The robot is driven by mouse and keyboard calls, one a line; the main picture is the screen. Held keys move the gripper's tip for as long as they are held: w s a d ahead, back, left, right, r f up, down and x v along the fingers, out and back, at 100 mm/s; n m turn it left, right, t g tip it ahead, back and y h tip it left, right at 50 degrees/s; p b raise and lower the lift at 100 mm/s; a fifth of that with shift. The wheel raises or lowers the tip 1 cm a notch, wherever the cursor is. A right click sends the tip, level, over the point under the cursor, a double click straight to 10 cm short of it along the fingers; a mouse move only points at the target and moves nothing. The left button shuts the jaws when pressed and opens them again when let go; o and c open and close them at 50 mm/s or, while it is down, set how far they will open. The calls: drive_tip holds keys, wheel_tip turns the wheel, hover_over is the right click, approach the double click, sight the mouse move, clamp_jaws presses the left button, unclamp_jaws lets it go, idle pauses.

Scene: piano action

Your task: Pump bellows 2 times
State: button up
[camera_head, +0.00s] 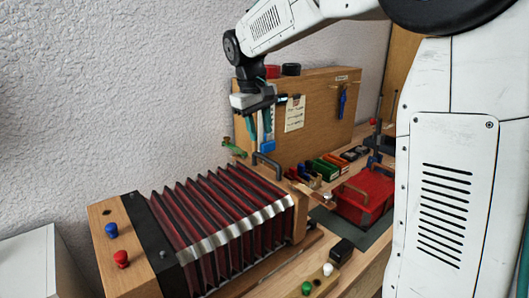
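The bellows (232,226) has dark red and black folds with a pale metal band and lies across the bench, its folds spread apart. Its left end is a wooden board (133,268) with a blue knob (112,230) and a red knob (121,258). A dark bar handle (268,161) stands at its far right end. My gripper (259,137) points down above and slightly left of this handle, apart from it in the picture. Its two teal fingers look parted, with nothing seen between them. The exact depth gap to the handle is unclear.
A wooden upright panel (325,122) stands behind, with a paper note and a blue tool. A red box (362,198) with a handle lies at the right, near small coloured boxes (322,168). A black block (342,250) and green and white knobs are in front. My white arm blocks the right side.

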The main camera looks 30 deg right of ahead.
sight(265, 157)
drive_tip(key=f, duration=0.2)
drive_tip(key=d+f, duration=0.1)
drive_tip(key=f, duration=0.4)
drive_tip(key=shift+w+d+f, duration=0.15)
drive_tip(key=shift+d+f, duration=0.15)
clamp_jaws()
